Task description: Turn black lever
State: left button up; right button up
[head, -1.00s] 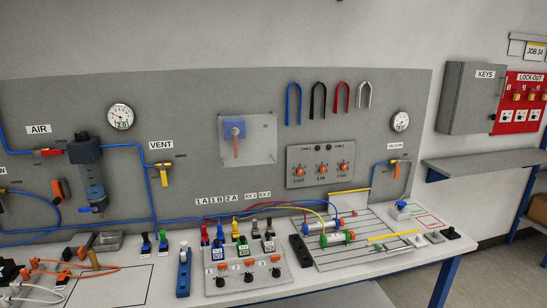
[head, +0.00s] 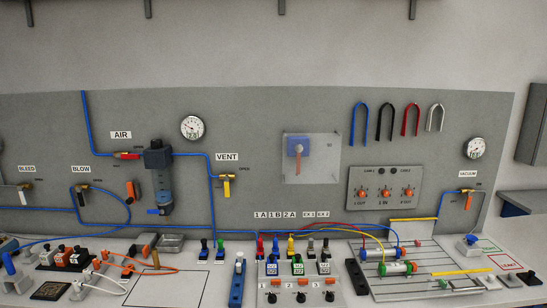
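Neither gripper is in view.
The grey back panel (head: 250,120) carries blue tubing, a yellow VENT valve (head: 226,187), a red AIR valve (head: 127,156) and gauges. A black U-shaped piece (head: 385,121) hangs at upper right. Cylinders (head: 396,267) with coloured tubes lie on the right of the bench.

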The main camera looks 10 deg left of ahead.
aim_at(79, 189)
jog(key=i+j+u, duration=0.2)
jog(key=j+u, duration=0.3)
jog(key=i+j+u, duration=0.3)
jog(key=u, duration=0.15)
jog(key=i+j+u, duration=0.3)
jog(key=u, duration=0.2)
jog(key=j+u, duration=0.1)
jog(key=j, duration=0.3)
jog(key=k, duration=0.05)
